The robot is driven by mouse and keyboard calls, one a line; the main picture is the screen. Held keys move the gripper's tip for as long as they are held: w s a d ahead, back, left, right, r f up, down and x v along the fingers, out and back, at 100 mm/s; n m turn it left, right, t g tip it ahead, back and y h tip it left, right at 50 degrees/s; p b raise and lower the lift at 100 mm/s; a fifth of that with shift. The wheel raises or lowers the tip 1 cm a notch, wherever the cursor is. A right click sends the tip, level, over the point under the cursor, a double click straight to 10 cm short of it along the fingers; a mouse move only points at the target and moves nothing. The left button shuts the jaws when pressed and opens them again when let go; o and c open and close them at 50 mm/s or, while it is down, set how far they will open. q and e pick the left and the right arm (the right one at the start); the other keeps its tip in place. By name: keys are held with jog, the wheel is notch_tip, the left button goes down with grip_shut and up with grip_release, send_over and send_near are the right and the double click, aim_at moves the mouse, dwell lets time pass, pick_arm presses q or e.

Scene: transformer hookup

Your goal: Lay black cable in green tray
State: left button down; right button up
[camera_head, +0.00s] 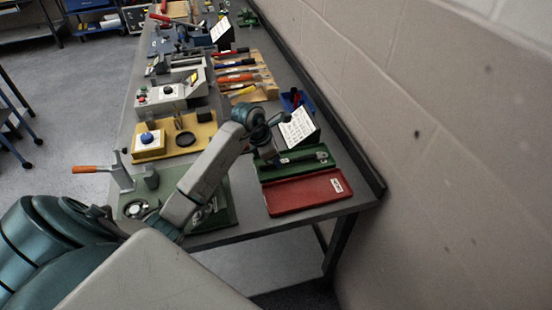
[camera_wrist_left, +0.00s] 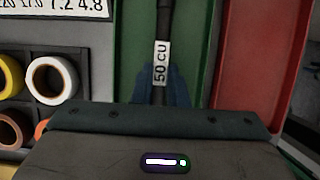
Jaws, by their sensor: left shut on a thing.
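The green tray (camera_head: 293,171) lies at the near right end of the bench and fills the middle of the left wrist view (camera_wrist_left: 203,35). The black cable (camera_head: 305,159) is over or in the green tray, lying along it; I cannot tell whether it touches the floor. In the left wrist view the black cable (camera_wrist_left: 163,25) carries a white "50 CU" label. My left gripper (camera_head: 273,158) is at the tray's left part. In the left wrist view its blue-grey fingers (camera_wrist_left: 163,92) are shut on the cable. My right gripper is not in view.
A red tray (camera_head: 300,195) adjoins the green one on the near side. A white sign (camera_head: 298,127) stands behind it. Tape rolls (camera_wrist_left: 48,80) sit in a dark rack to the left in the wrist view. A wall runs along the bench's right side.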

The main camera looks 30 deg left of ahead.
pick_arm(q)
jog(key=shift+f+b, duration=0.2)
jog(key=shift+b, duration=0.2)
dwell(0.6)
jog(key=c, duration=1.4)
grip_release()
jog(key=shift+o, duration=0.2)
jog(key=shift+r, duration=0.1)
jog(key=shift+r+p, duration=1.7)
jog(key=shift+r, duration=1.8)
jog(key=shift+f, duration=0.1)
